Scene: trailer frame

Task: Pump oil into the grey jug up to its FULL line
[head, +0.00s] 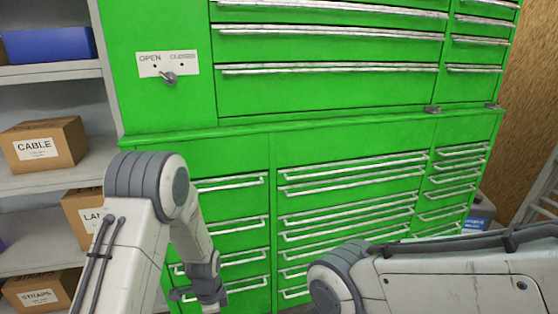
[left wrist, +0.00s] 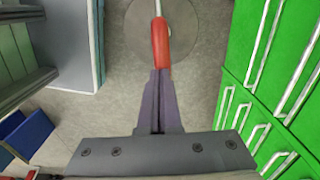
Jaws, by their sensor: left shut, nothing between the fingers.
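My left gripper (left wrist: 160,76) points away from the camera in the left wrist view, its two dark fingers closed together with nothing between them. Just past the fingertips is a red handle (left wrist: 160,42) on a pale rod, over a round grey disc (left wrist: 196,28) near the floor. The fingertips overlap the handle's near end in the picture; I cannot tell whether they touch it. In the head view my left gripper (head: 196,295) hangs low in front of the green drawers, partly hidden. My right gripper is out of view. The grey jug is not in view.
A green drawer cabinet (head: 240,134) with an OPEN switch plate (head: 168,65) fills the head view. Shelves with labelled boxes, such as CABLE (head: 43,143), stand left. In the left wrist view, green drawers (left wrist: 240,75) flank the right; grey floor (left wrist: 112,105) shows between.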

